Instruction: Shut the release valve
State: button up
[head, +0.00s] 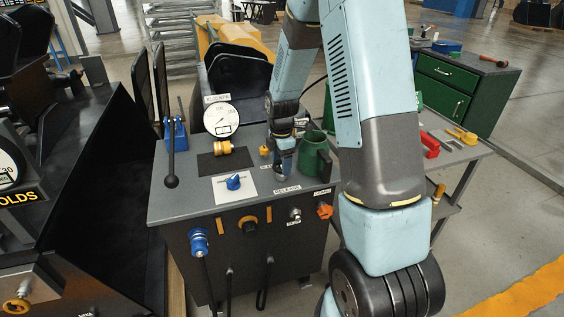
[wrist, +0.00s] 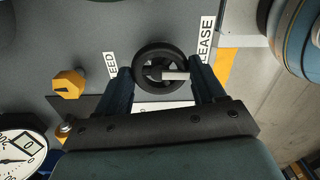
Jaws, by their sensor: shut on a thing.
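The release valve is a small black handwheel (wrist: 152,50) with a pale bar across its hub. In the wrist view it sits beside the RELEASE label (wrist: 206,38). My gripper (wrist: 162,70) has one dark finger on each side of the wheel and is shut on its rim. In the head view my gripper (head: 284,168) reaches down to the top of the grey bench panel (head: 200,200), near its front right, and covers the wheel there. How far the valve is turned cannot be told.
A yellow knob (wrist: 69,84) is left of the wheel. A pressure gauge (head: 220,119), a blue knob (head: 234,182), a brass coupler (head: 222,147) and a black-knobbed lever (head: 171,181) are further left.

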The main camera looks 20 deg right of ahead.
jog(key=m, duration=0.4)
jog(key=shift+w+m, duration=0.1)
jog(key=shift+m, duration=0.3)
jog(key=m, duration=1.3)
jog(key=shift+r+m, duration=0.1)
jog(key=shift+m, duration=0.2)
jog(key=m, duration=1.6)
jog(key=shift+m, duration=0.3)
jog(key=shift+d+m, duration=0.1)
jog(key=shift+m, duration=0.2)
